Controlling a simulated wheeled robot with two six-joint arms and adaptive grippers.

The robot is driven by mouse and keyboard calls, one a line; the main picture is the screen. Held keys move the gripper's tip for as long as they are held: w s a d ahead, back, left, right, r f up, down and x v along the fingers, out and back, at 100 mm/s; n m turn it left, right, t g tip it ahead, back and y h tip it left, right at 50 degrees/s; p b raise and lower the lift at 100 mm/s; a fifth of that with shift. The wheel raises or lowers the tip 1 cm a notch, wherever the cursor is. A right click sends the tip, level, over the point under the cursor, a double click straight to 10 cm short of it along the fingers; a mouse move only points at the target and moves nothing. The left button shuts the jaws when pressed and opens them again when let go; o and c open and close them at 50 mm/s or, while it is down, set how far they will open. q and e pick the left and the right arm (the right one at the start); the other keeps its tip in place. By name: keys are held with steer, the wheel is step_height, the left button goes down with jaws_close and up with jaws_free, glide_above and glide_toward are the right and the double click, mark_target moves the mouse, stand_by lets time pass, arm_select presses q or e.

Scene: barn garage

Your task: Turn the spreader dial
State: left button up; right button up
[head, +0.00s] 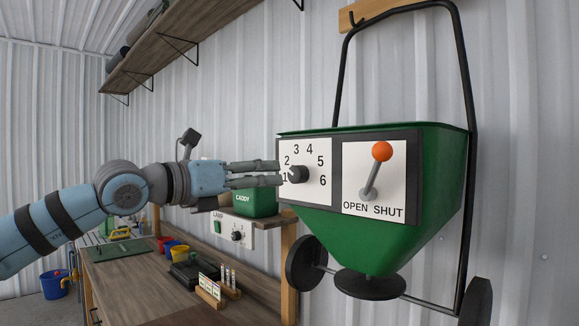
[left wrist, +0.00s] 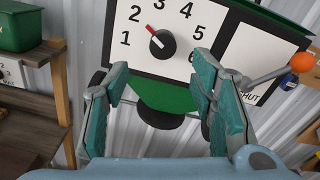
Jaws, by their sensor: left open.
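The green spreader (head: 400,245) hangs on the wall with a white numbered panel (head: 318,188), marked 1 to 6. Its black dial (head: 298,174) sits in the middle of the panel. In the left wrist view the dial (left wrist: 162,46) has a red pointer aimed at the 2. My left gripper (head: 280,173) is open just left of the dial, its fingers reaching the panel's left edge in the picture. In the left wrist view its fingertips (left wrist: 152,80) are spread wide, with the dial beyond and above them; nothing is between them. Contact is not visible.
A lever with an orange ball (head: 382,151) is right of the dial, leaning toward SHUT. A green caddy (head: 255,202) stands on a shelf behind my left gripper. A lamp panel (head: 233,234) and a wooden workbench (head: 130,275) are below. A wall shelf (head: 180,35) is above.

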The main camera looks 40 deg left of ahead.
mark_target(294, 174)
arm_select(q)
steer(key=w+p, duration=0.1)
steer(key=w, duration=0.1)
steer(key=w+p, duration=0.1)
steer(key=w, duration=0.2)
steer(key=w+d, duration=0.1)
steer(key=w, duration=0.1)
steer(key=shift+w+r+p, duration=0.15)
steer(key=shift+r+p, duration=0.15)
steer(key=shift+p, duration=0.1)
steer(key=shift+w, duration=0.25)
steer(key=shift+w+f, duration=0.2)
arm_select(e)
step_height(294, 174, up, 4)
arm_select(q)
steer(key=c, duration=1.1)
arm_select(e)
steer(key=shift+d, duration=0.1)
